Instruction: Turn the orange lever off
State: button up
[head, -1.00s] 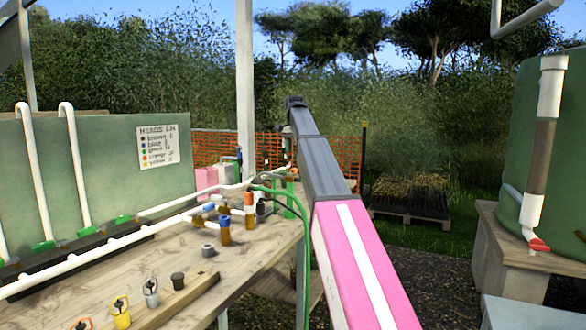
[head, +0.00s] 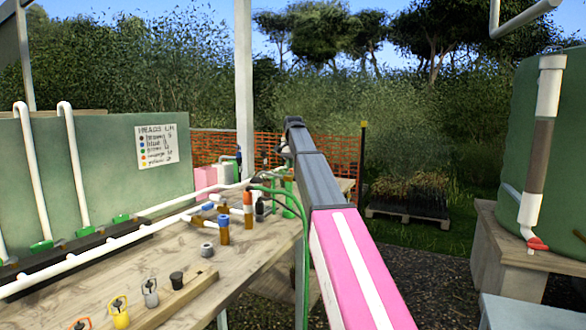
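A red-orange lever (head: 538,243) sits on the valve at the foot of the pipe on the right-hand green tank. It is the clearest lever of that colour; I cannot tell whether it is the task's lever. Blue-handled fittings (head: 208,206) show on the white pipework of the bench at left. My pink and grey arm reaches forward over the bench's right edge, far to the left of the red-orange lever. My gripper (head: 284,152) is at the arm's far end, small and partly hidden behind the arm, and its fingers cannot be made out.
The wooden bench (head: 180,255) carries pipes, small bottles, an orange-capped tube (head: 248,199) and several coloured caps along its front. A green hose (head: 303,235) hangs at its right edge. A white post (head: 245,90) stands behind. Gravel lies open between bench and right-hand tank (head: 515,125).

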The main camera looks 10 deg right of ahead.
grip_shut()
jog(key=shift+s+d+m, duration=0.15)
jog(key=shift+s+m, duration=0.7)
jog(key=shift+m, duration=2.15)
jog(key=shift+s+d+m, duration=0.1)
jog(key=shift+s+m, duration=0.7)
jog(key=shift+m, duration=2.2)
jog(key=shift+s+d+m, duration=0.15)
jog(key=shift+s+m, duration=0.7)
jog(key=shift+m, duration=2.15)
jog(key=o, duration=0.6)
grip_release()
